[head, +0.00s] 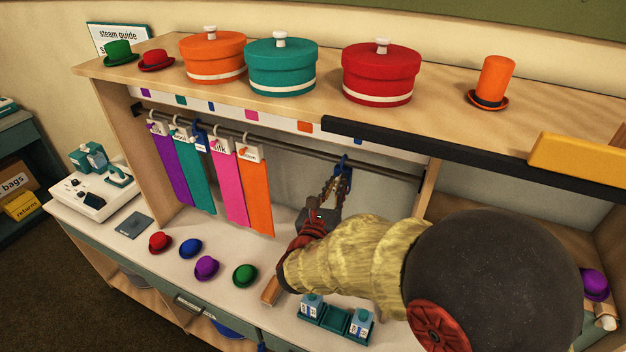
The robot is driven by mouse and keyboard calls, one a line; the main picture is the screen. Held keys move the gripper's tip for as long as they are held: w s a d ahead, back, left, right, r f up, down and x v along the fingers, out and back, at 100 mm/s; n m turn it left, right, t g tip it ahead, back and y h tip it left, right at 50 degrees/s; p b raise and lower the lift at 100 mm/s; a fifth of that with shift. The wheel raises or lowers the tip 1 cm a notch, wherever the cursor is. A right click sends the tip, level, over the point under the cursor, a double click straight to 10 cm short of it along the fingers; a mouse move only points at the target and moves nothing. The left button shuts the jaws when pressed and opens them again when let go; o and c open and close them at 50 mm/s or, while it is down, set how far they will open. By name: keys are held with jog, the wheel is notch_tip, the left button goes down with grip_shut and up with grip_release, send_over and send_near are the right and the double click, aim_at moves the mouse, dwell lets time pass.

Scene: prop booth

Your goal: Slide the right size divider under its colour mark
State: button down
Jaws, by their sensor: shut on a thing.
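A blue divider (345,161) is on the dark rail (290,151), right of the hanging cloths. My gripper (340,181) is just below it, shut on its lower part; the exact contact is small and partly hidden. Another blue divider (199,134) hangs on the rail between the teal and pink cloths. A white strip above the rail carries colour marks: purple (145,92), teal (180,99), blue (211,106), pink (243,113) and orange (304,126). The held divider is right of the orange mark. Size lettering on it is not readable.
Purple (173,172), teal (200,182), pink (229,190) and orange (257,200) cloths hang left of my gripper. The rail between the orange cloth and my gripper is clear. A black bar (420,145) juts along the shelf edge above. Small hats and blue-green boxes stand below.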

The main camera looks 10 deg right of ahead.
aim_at(349, 189)
jog(key=shift+s+d+f, duration=0.1)
jog(key=shift+s+d, duration=0.4)
jog(key=shift+d, duration=0.2)
jog(key=shift+s+d, duration=0.45)
jog(key=shift+d, duration=0.2)
jog(key=c, duration=1.8)
grip_release()
jog(key=v, duration=1.2)
